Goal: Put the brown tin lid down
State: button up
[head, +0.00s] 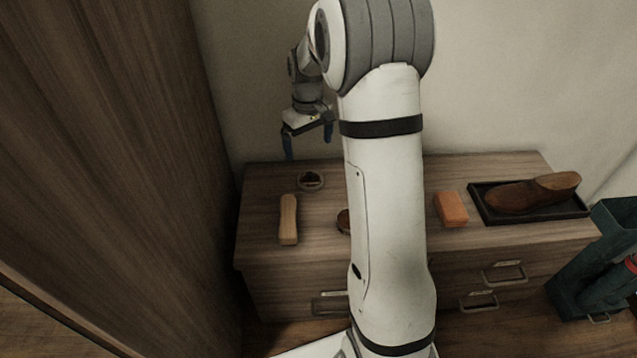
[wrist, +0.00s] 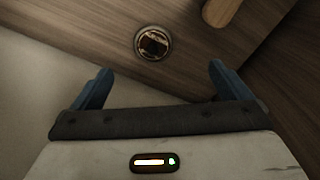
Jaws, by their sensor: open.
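A small round tin piece with a pale rim and dark brown middle, which looks like the brown tin lid (head: 310,180), lies flat on the cabinet top at the back left. In the wrist view it shows as a rimmed disc (wrist: 153,43) beyond the fingertips. My gripper (head: 308,148) is open and empty, above the lid and apart from it; its two blue fingers show wide apart in the wrist view (wrist: 160,72). A second round brown thing, perhaps the tin (head: 343,221), is partly hidden behind my arm.
A wooden-handled brush (head: 288,220) lies left of my arm on the cabinet top (head: 262,208). A tall wooden panel (head: 110,130) stands at left, a wall behind.

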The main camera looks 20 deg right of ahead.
jog(key=s+a+r+m, duration=0.1)
jog(key=s+a+r, duration=0.1)
jog(key=s, duration=1.1)
jog(key=s+a+r+m+t, duration=0.1)
jog(key=s+a+r+m, duration=0.1)
jog(key=s, duration=1.2)
jog(key=shift+s+a+r, duration=0.25)
jog(key=shift+a+r, duration=0.4)
jog(key=shift+a, duration=0.55)
jog(key=shift+c, duration=0.5)
